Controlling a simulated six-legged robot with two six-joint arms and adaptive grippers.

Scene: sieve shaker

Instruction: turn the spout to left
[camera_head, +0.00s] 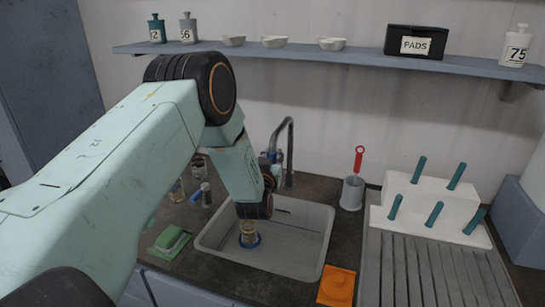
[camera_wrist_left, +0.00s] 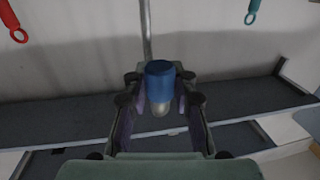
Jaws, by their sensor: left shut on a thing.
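The grey metal spout (camera_head: 290,140) rises behind the sink and arches over to the left. In the left wrist view its blue end (camera_wrist_left: 160,80) sits between my finger pads, with a pale rounded part below it and the upright pipe (camera_wrist_left: 146,35) behind. My left gripper (camera_wrist_left: 160,100) is shut on the spout's end. In the head view my left gripper (camera_head: 272,162) is by the spout's end, mostly hidden by my wrist. My right gripper is not in view.
The sink (camera_head: 290,250) holds a small glass jar with a blue base (camera_head: 249,235). A grey cup (camera_head: 352,193) with a red-handled tool (camera_head: 359,160) stands right of the spout. A white block (camera_head: 425,205) with teal handles is farther right. A shelf (camera_head: 310,56) runs above.

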